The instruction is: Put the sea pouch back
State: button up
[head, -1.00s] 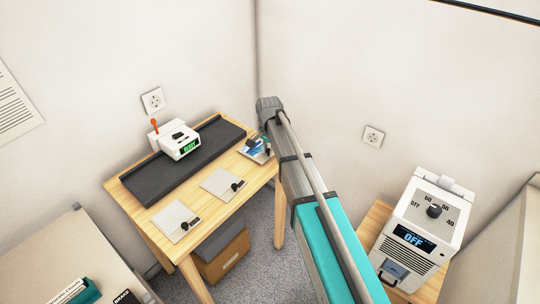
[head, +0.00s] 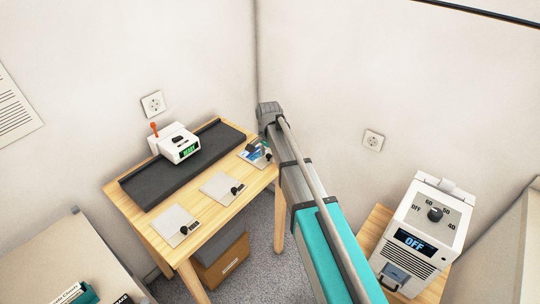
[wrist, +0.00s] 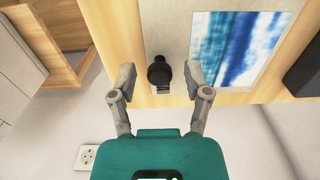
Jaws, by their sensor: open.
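The sea pouch (wrist: 238,45), a pale sheet with a blue and white sea picture, lies on the wooden table. A black knob with a small label (wrist: 160,72) is at its edge. In the head view the pouch (head: 257,152) is at the table's right end, partly covered by my arm. My gripper (wrist: 160,74) is open and empty, with its fingers on either side of the knob in the wrist view. In the head view my gripper is hidden behind my arm.
Two blank pale sheets with black knobs (head: 176,225) (head: 219,187) lie along the table's front. A white machine (head: 175,143) with a green display stands on a dark tray (head: 200,170) behind. A white device reading OFF (head: 422,225) stands at right. A box (head: 222,262) is under the table.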

jog(key=shift+r, duration=0.1)
notch_tip(320, 180, up, 12)
jog(key=p, duration=1.2)
dwell(0.8)
jog(key=s+d+n, duration=0.7)
jog(key=s+d, duration=1.2)
jog(key=s, duration=0.3)
jog(key=shift+s+d+n, duration=0.2)
jog(key=shift+s+n, duration=0.1)
